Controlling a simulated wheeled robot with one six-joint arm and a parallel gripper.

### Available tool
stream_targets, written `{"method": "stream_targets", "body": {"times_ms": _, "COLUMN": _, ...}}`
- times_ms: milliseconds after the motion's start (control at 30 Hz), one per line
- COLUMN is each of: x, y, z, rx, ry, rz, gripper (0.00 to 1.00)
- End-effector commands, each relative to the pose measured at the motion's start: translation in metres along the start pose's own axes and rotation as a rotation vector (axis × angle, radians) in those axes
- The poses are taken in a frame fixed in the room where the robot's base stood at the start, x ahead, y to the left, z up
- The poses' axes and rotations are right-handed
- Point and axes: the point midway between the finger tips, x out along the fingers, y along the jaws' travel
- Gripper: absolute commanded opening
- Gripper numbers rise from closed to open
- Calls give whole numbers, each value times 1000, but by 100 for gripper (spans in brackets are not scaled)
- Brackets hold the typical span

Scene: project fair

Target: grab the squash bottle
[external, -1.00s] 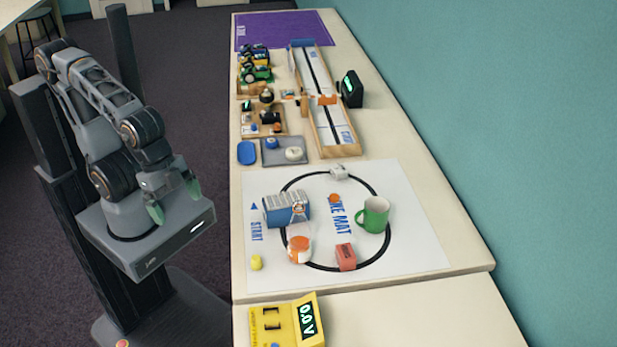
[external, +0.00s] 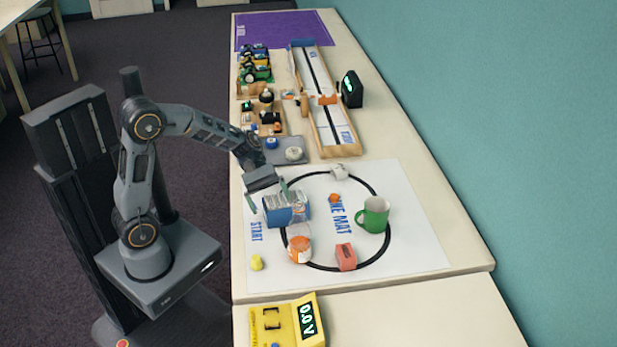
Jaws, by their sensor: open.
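The squash bottle (external: 299,249) appears to be the clear and white bottle with orange on it, on the white mat (external: 420,245) at the front left of the black ring. Its narrow upper part overlaps the blue box in this view. My gripper (external: 268,195) is open and empty, with its green fingers spread and pointing down. It is at the left side of the mat, by the blue box and behind the bottle. It is apart from the bottle; its exact height is hard to tell.
A blue box (external: 274,214) with a pale top stands close behind the bottle. A red block (external: 346,257), a green mug (external: 372,216) and a yellow piece (external: 257,263) are around it. A yellow meter (external: 270,325) is at the front. The mat's right front is clear.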

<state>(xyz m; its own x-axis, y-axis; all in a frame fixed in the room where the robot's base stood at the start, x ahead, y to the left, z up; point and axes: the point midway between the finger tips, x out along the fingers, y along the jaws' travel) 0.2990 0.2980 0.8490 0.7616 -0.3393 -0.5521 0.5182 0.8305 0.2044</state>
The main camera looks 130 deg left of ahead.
Motion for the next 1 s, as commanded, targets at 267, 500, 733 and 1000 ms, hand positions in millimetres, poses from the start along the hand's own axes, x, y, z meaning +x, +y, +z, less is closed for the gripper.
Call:
{"method": "stream_targets", "body": {"times_ms": 267, "x": -5, "y": 25, "z": 39, "rx": -249, "ry": -191, "rz": 64, "gripper": 97}}
{"method": "stream_targets", "body": {"times_ms": 500, "x": 33, "y": 27, "z": 46, "rx": -272, "ry": -190, "rz": 54, "gripper": 97}}
{"method": "stream_targets", "body": {"times_ms": 733, "x": 66, "y": 30, "z": 52, "rx": -272, "ry": -189, "rz": 56, "gripper": 97}}
{"method": "stream_targets", "body": {"times_ms": 1000, "x": 81, "y": 31, "z": 55, "rx": -271, "ry": -188, "rz": 57, "gripper": 97}}
